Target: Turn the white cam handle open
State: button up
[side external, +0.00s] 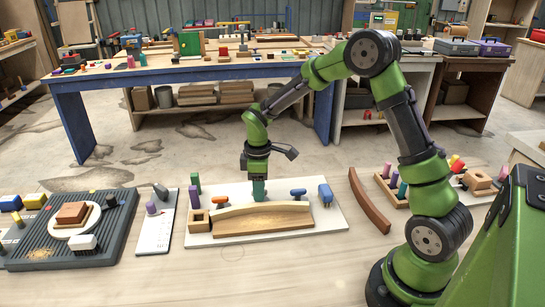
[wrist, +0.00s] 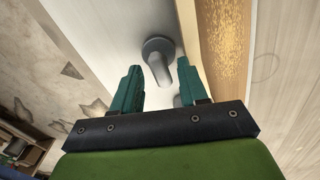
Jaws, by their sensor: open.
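The cam handle (wrist: 161,68) looks pale grey in the wrist view. It has a round head and a short lever pointing towards my gripper. My gripper (side external: 259,190) points down at the back edge of the curved wooden stringer (side external: 262,220) in the side view. In the wrist view my gripper (wrist: 158,72) is open, with one teal finger on each side of the lever and gaps showing. I cannot make out the cam handle in the side view; my gripper seems to hide it. The stringer (wrist: 222,50) runs along the right in the wrist view.
A loose brown curved strip (side external: 369,203) lies to the right.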

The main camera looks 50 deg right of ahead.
jog(key=m, duration=0.4)
jog(key=shift+a, duration=0.1)
jog(key=m, duration=0.4)
jog(key=shift+r+m, duration=0.3)
jog(key=shift+m, duration=0.3)
notch_tip(320, 180, up, 16)
jog(key=s+a+r+m+t+y, duration=0.1)
jog(key=s+a+t, duration=0.2)
jog(key=s, duration=0.6)
jog(key=s+a+r+m+t+y, duration=0.1)
jog(key=s+a+t, duration=0.3)
jog(key=s, duration=0.6)
jog(key=shift+s+a+r, duration=0.15)
jog(key=shift+a+r, duration=0.25)
jog(key=shift+r, duration=0.15)
